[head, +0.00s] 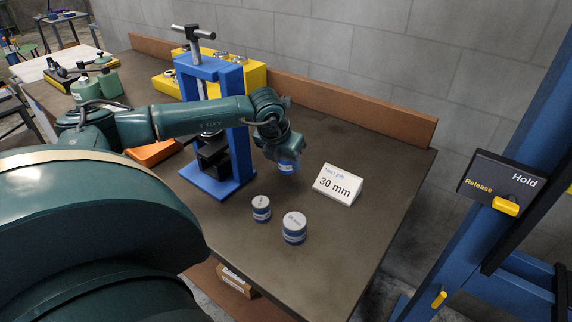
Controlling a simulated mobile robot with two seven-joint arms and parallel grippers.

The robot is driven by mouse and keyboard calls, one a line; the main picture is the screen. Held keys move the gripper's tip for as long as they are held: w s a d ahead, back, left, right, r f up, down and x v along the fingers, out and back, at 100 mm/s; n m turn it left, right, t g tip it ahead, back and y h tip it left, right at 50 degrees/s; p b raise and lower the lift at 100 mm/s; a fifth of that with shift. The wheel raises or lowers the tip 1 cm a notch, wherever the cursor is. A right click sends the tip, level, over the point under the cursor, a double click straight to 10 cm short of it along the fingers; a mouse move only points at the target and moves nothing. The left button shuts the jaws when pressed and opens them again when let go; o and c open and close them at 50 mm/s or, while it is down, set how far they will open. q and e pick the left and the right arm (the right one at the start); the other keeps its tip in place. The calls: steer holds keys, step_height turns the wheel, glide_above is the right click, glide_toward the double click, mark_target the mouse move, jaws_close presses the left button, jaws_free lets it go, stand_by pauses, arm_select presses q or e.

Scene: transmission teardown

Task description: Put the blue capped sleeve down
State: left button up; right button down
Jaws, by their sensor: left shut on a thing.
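My left gripper (284,157) points down over the brown workbench (350,225), to the right of the blue press. It is shut on the blue capped sleeve (288,168), of which only a small blue part shows beneath the gripper. Whether its underside touches the bench I cannot tell. Two more blue sleeves with pale lettered caps stand upright nearer the front, a smaller one (261,208) and a larger one (294,229). Both are apart from the gripper. My right gripper is out of view.
A white sign (338,184) reading "Next job 30 mm" stands right of the gripper. The blue press (240,150) stands left, with a yellow block (255,78) behind. An orange tray (155,152) lies farther left. A blue post with a Hold/Release panel (505,187) is at right. The bench's right front is clear.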

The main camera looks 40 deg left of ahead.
arm_select(q)
steer(key=shift+f, duration=1.1)
steer(key=shift+f, duration=0.15)
steer(key=o, duration=1.2)
steer(key=b+v, duration=0.1)
steer(key=v, duration=1.1)
